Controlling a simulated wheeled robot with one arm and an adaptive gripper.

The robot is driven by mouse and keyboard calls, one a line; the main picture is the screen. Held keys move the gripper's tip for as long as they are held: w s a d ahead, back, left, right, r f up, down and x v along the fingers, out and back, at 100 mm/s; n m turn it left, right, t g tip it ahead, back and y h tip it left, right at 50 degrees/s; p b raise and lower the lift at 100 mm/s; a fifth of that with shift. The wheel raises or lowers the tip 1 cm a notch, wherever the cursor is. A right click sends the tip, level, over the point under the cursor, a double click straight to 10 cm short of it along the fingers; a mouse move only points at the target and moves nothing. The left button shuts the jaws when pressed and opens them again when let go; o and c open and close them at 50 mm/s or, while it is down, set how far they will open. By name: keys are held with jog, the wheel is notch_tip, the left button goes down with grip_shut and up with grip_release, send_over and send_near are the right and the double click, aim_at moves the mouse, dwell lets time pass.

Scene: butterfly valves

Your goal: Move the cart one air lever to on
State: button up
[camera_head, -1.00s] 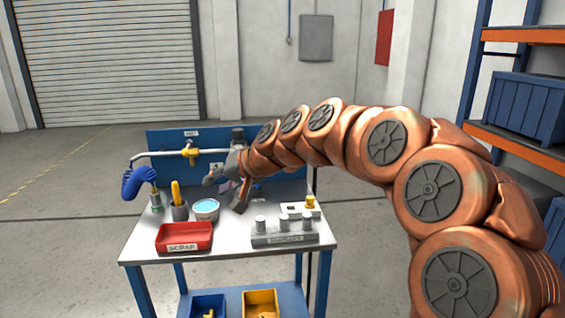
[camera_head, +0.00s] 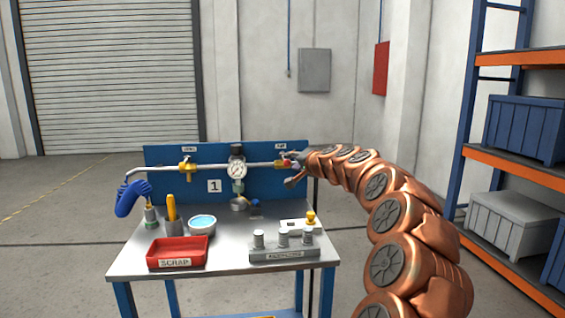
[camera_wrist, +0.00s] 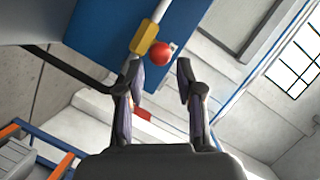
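The back panel (camera_head: 262,190) of the cart carries a "1" label and a pipe. The air lever (camera_head: 287,162), with a red knob, is at the right end of the pipe under a small label. In the wrist view its red knob (camera_wrist: 164,54) stands beside a yellow valve body (camera_wrist: 145,33). My gripper (camera_head: 289,170) is at that right end, close to the lever. In the wrist view my gripper (camera_wrist: 158,72) is open and empty, with the red knob just beyond the gap between the fingertips. I cannot tell whether anything touches.
Left on the pipe is another yellow valve (camera_head: 187,169), with a gauge (camera_head: 237,168) mid-pipe. Shelving stands at right.

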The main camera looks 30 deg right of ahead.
jog(key=x, duration=0.8)
jog(key=shift+w+f, duration=0.1)
jog(key=shift+w, duration=0.05)
dwell(0.4)
grip_shut()
dwell(0.5)
